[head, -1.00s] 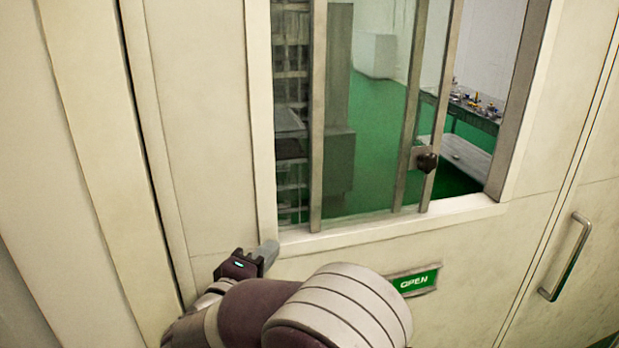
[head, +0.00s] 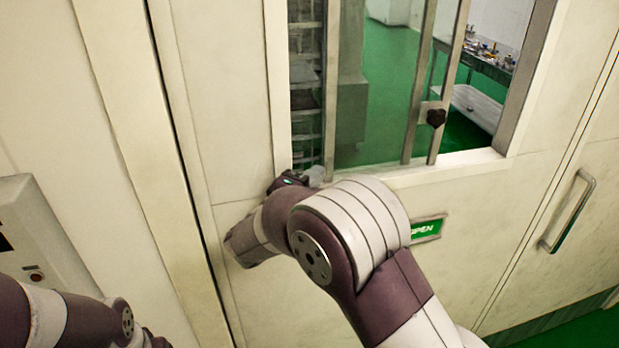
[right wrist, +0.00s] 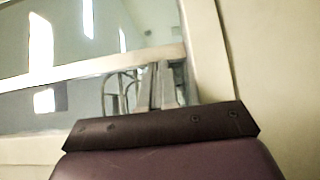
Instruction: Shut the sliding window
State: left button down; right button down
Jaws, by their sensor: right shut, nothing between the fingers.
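The sliding window (head: 375,90) is set in a cream wall. Its metal-framed pane has a dark knob (head: 436,117) on a right-hand upright, and a gap shows between that upright and the right jamb. My right gripper (head: 315,176) is at the window's lower left corner, by the sill, well left of the knob. It is shut and empty; my arm partly hides it. In the right wrist view its grey fingers (right wrist: 163,88) show before the glass and frame. My left arm shows at lower left, but its gripper is out of view.
A green OPEN sign (head: 427,229) is below the window, partly behind my right arm. A metal door handle (head: 568,212) is at right. A light panel box (head: 38,235) stands at left. A table with items (head: 478,62) is beyond the window.

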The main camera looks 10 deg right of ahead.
aim_at(407, 158)
jog(key=d+p, duration=0.1)
jog(key=d, duration=0.3)
jog(key=d+p, duration=0.2)
jog(key=d, duration=0.1)
jog(key=shift+w+d+r, duration=0.15)
jog(key=shift+d+r, duration=0.05)
jog(key=shift+d, duration=0.2)
jog(key=d, duration=0.6)
jog(key=d+p, duration=0.1)
jog(key=d, duration=0.5)
jog(key=shift+w+f, duration=0.2)
jog(key=shift+a, duration=0.1)
jog(key=shift+f, duration=0.1)
